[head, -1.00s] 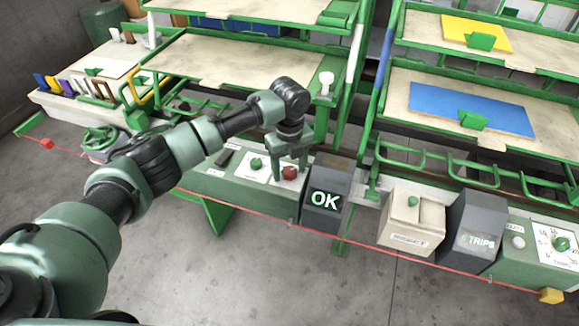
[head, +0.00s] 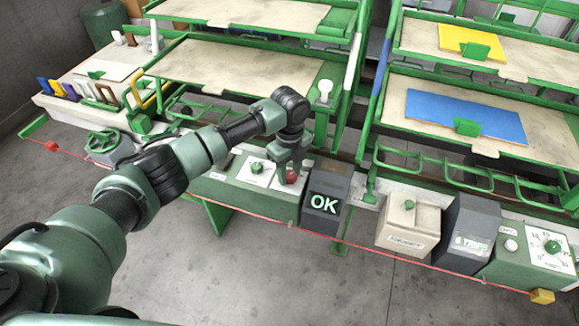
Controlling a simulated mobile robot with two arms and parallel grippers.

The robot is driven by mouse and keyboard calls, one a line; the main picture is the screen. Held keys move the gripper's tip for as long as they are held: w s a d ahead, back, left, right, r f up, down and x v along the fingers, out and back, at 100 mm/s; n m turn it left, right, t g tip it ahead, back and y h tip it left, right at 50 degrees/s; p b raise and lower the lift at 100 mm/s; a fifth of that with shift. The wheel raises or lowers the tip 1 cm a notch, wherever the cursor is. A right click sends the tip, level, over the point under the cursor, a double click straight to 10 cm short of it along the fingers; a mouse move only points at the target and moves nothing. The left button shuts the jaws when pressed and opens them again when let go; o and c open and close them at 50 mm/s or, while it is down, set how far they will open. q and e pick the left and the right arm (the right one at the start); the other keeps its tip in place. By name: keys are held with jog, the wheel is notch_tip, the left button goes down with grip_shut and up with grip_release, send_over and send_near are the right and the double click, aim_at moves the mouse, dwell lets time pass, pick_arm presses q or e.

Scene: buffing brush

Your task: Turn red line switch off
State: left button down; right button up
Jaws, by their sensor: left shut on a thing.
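The red switch knob (head: 292,177) sits on a white plate on the green control panel, left of the dark box with a lit "OK". My left gripper (head: 289,175) reaches down over the knob from above, with its fingers shut on it. The fingers hide part of the knob and any marking beside it. My right gripper is not in view.
A green knob (head: 257,168) on its own white plate is just left. The dark OK box (head: 326,202) stands close on the right. A red cord (head: 385,256) runs along the front. A beige box (head: 407,228) and the TRIPS box (head: 467,238) are further right.

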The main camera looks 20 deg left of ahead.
aim_at(289, 174)
pick_arm(q)
jog(key=n+p, duration=0.2)
jog(key=shift+r+n+p, duration=0.3)
jog(key=shift+n, duration=0.1)
jog(key=n+p, duration=0.3)
jog(key=n, duration=0.1)
jog(key=n+p, duration=0.3)
jog(key=n, duration=0.2)
jog(key=shift+f, duration=0.1)
jog(key=shift+f+n+p, duration=0.1)
jog(key=shift+n+p, duration=0.7)
jog(key=shift+n, duration=0.9)
jog(key=c, duration=0.9)
grip_release()
jog(key=shift+r, duration=3.85)
